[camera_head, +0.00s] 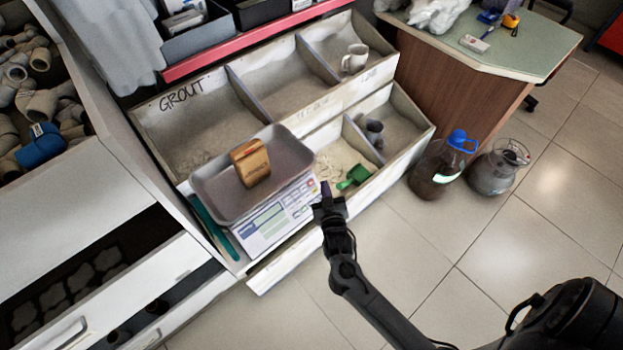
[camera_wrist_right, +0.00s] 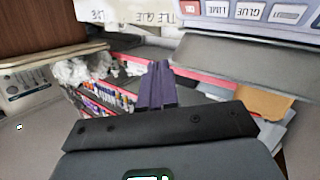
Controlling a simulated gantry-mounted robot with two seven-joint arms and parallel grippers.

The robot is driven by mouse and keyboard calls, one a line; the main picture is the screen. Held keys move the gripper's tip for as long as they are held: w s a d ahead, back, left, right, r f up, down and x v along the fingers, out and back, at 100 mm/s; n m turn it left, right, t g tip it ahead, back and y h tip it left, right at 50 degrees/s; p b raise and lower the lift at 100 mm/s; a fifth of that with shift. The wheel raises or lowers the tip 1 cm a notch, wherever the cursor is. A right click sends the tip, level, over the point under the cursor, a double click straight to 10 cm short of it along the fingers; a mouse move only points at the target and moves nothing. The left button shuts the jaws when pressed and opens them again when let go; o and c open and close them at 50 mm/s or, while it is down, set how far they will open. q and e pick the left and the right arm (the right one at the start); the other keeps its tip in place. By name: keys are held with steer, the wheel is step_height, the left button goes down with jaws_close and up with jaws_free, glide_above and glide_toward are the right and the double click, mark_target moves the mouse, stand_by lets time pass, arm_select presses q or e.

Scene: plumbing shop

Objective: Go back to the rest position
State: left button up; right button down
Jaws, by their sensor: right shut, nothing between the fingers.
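My right gripper (camera_head: 326,190) shows in the camera_head view beside the right edge of the scale's front panel. Its purple fingers (camera_wrist_right: 157,85) are closed together in the right wrist view, with nothing between them. My right arm reaches up to it from the lower right corner of the camera_head view. The gripper is near the front of the divided bin unit, and I cannot tell its exact height. My left gripper is not in view.
The bin unit (camera_head: 290,120) contains a green scoop (camera_head: 354,177) and a white mug (camera_head: 355,58). A blue-capped jug (camera_head: 437,170) and a clear jug (camera_head: 497,168) stand on open tiled floor.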

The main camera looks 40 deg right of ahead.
steer(key=shift+r, duration=0.1)
stand_by(0.3)
steer(key=shift+s, duration=0.1)
steer(key=s+a+r+n+g+y+p, duration=0.1)
steer(key=s+a+r+n+y+p, duration=0.2)
steer(key=r+p, duration=0.6)
steer(key=s+r+g+y+p, duration=0.1)
steer(key=s+r+y+p, duration=0.1)
steer(key=s+r+p, duration=0.55)
steer(key=s+a+r+n+g+y+p, duration=0.1)
steer(key=s+a+r+g+y+p, duration=0.1)
steer(key=s+a+r+g, duration=0.3)
steer(key=s+a+r+n+g+y+p, duration=0.1)
steer(key=s+a+r+g+p, duration=0.2)
steer(key=s, duration=0.4)
step_height(320, 180, up, 37)
steer(key=p, duration=3.6)
steer(key=shift+d, duration=0.25)
